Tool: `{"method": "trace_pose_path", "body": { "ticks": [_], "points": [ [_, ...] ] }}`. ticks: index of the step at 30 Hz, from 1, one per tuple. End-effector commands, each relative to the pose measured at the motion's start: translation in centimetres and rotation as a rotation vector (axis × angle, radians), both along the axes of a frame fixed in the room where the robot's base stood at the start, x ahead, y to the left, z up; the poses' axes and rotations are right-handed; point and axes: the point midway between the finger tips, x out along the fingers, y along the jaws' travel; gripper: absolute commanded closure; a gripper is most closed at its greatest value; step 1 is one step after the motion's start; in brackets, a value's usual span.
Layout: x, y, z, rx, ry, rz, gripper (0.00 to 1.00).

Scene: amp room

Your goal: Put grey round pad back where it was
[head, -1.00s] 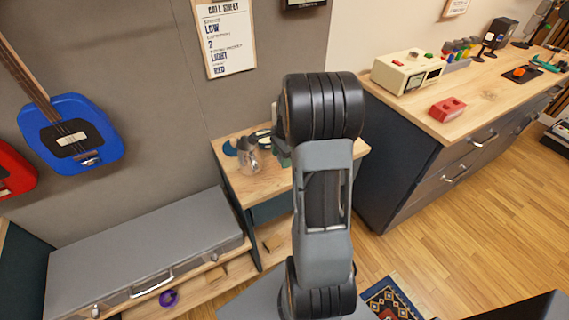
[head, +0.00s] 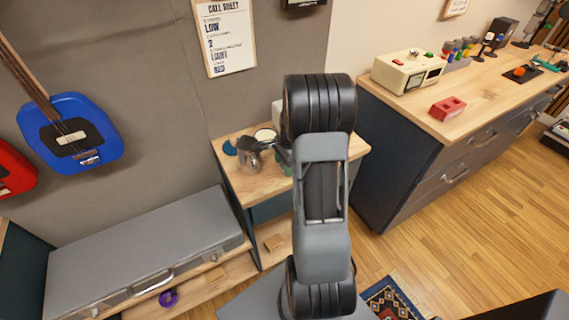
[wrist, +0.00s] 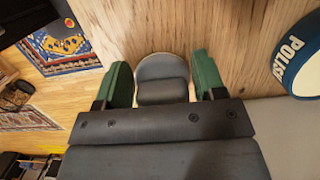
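The grey round pad (wrist: 162,68) shows in the wrist view between the two green fingers of my gripper (wrist: 163,74). It has a pale rim, and wooden tabletop shows behind it. The fingers stand well apart, one close on each side of the pad. I cannot tell whether they press on it or whether the pad rests on the wood. In the head view my gripper is over the small wooden side table (head: 255,187), largely hidden behind my arm. I cannot make out the pad there.
A round tin marked POLISH (wrist: 296,62) stands at the right in the wrist view. A teal disc (head: 229,147) lies at the side table's left edge. The workbench (head: 480,100) with a red block (head: 447,108) is to the right. A grey case (head: 150,250) lies at left.

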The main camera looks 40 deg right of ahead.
Motion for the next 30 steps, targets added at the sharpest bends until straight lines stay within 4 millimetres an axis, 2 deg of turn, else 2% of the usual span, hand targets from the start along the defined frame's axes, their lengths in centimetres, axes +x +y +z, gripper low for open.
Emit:
{"method": "trace_pose_path", "body": {
  "ticks": [1, 5, 12, 16, 30],
  "points": [
    [0.0, 0.0, 0.0, 0.000, 0.000, 0.000, 0.32],
    [0.0, 0.0, 0.0, 0.000, 0.000, 0.000, 0.19],
    [0.0, 0.0, 0.1, 0.000, 0.000, 0.000, 0.18],
    [0.1, -0.1, 0.9, -0.001, -0.003, 0.000, 0.18],
    [-0.2, -1.4, 9.2, -0.002, -0.003, 0.000, 0.18]
  ]
}}
